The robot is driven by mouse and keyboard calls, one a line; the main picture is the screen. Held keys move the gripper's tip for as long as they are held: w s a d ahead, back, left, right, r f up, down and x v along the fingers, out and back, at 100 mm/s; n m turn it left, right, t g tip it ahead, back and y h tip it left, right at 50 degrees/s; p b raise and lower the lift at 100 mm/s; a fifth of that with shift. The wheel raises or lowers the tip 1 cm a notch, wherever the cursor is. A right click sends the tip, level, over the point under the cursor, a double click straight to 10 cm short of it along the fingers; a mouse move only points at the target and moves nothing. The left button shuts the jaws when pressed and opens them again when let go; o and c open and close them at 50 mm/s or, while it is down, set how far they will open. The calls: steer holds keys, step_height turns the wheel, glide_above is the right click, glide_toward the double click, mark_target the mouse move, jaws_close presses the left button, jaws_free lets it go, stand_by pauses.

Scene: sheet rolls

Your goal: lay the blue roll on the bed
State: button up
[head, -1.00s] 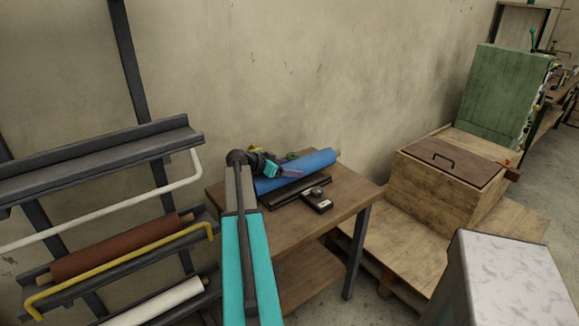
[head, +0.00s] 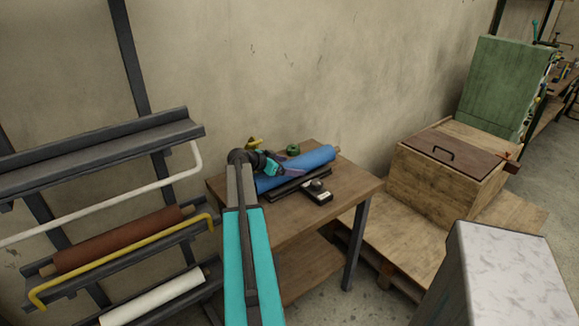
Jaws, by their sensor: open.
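The blue roll (head: 308,164) lies slantwise on the wooden table, over a dark, flat, long piece (head: 287,196) that appears to be the bed. The roll covers much of this piece, and its front edge shows below the roll. The roll looks level, but I cannot tell exactly how it sits on the bed. My gripper (head: 284,169) is open at the left part of the roll, with its fingers close over or around it.
A small dark device (head: 318,194) stands on the table (head: 345,189) in front of the roll. A green ring (head: 293,150) and a yellow item (head: 254,142) lie behind. A rack with a brown roll (head: 118,241) and a white roll (head: 153,299) stands left.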

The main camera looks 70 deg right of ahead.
steer(key=shift+a, duration=0.1)
steer(key=shift+b+v, duration=1)
steer(key=shift+v, duration=2.7)
